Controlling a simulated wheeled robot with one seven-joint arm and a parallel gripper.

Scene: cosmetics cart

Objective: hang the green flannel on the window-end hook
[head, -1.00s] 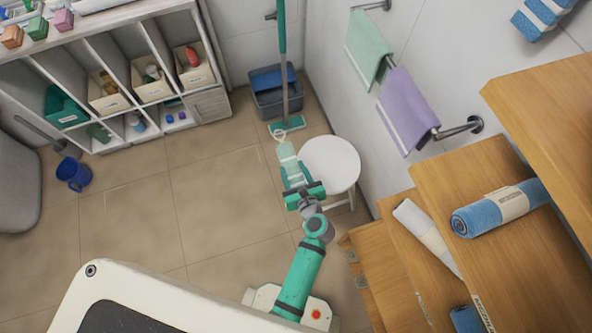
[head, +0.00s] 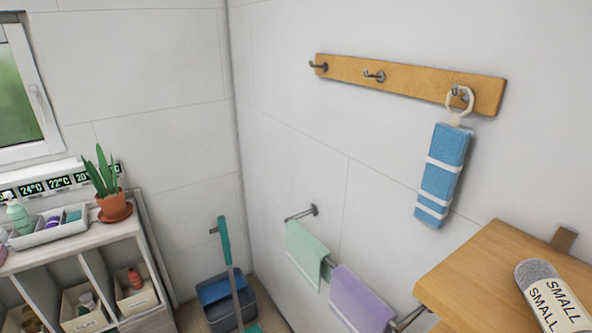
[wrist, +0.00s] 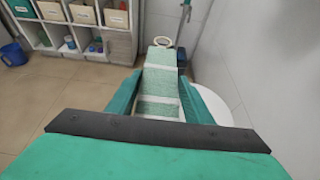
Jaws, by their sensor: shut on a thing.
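In the wrist view my gripper (wrist: 163,96) is shut on the green flannel (wrist: 160,78). The flannel is pale green with white bands, and its white ring (wrist: 162,41) sticks out beyond the fingertips. In the head view a wooden rail (head: 420,84) on the wall carries three hooks. The window-end hook (head: 319,66) at its left end is bare. The middle hook (head: 375,76) is also bare. My gripper and the green flannel are outside the head view.
A blue striped flannel (head: 442,175) hangs by its ring from the right hook (head: 461,93). Below are a mint towel (head: 308,254) and a lilac towel (head: 360,298) on wall bars. A wooden shelf (head: 490,262) juts out at right. A white stool (wrist: 214,105) stands beside my gripper.

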